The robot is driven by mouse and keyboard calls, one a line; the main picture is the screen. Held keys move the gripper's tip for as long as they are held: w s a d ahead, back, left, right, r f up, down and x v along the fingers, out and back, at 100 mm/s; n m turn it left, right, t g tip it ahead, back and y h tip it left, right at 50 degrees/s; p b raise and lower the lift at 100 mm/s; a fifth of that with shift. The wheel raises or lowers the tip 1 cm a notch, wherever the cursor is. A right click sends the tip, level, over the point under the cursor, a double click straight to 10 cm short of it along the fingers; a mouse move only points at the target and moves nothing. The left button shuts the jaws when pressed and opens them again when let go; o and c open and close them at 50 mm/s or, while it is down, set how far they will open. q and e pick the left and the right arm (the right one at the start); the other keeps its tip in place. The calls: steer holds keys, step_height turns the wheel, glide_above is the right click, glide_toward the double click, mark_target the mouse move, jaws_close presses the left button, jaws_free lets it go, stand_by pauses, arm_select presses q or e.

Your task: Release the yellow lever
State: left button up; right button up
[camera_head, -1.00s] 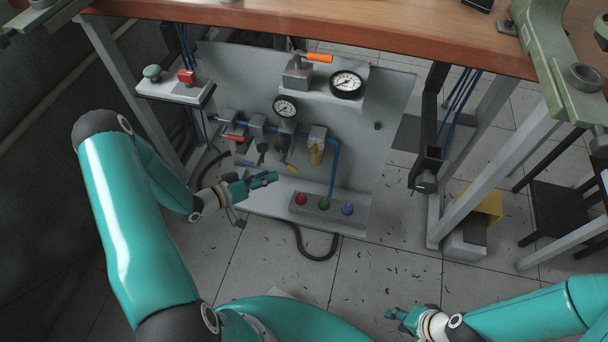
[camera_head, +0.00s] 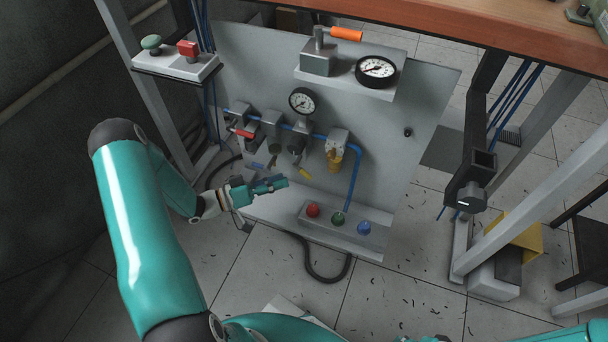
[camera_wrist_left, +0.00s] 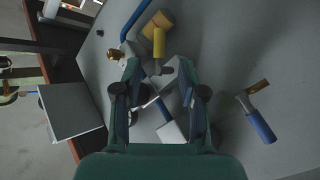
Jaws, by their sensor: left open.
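The yellow lever (camera_head: 304,171) is a short yellow handle low on the grey pneumatic panel, under the row of valves. In the left wrist view the yellow lever (camera_wrist_left: 159,44) shows just beyond my fingertips, roughly centred between them. My left gripper (camera_head: 280,183) is in front of the panel, slightly left of and below the lever. Its two fingers stand apart in the left wrist view (camera_wrist_left: 159,80), with no object clearly held. A blue-handled lever (camera_head: 258,165) is left of the yellow one. Only a teal sliver of my right gripper (camera_head: 430,338) shows at the bottom edge.
Red, green and blue buttons (camera_head: 339,219) sit on a low block. Two gauges (camera_head: 376,71), an orange-handled lever (camera_head: 346,34) and a red-handled valve (camera_head: 243,133) are higher up. A yellow-bowled filter (camera_head: 334,158) is close to the right of the yellow lever. A wooden tabletop (camera_head: 480,35) overhangs.

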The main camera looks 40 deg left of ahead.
mark_target(304, 175)
arm_select(q)
steer(key=b+x, duration=0.1)
steer(key=x, duration=0.6)
steer(key=shift+w+d, duration=0.2)
steer(key=shift+w, duration=0.1)
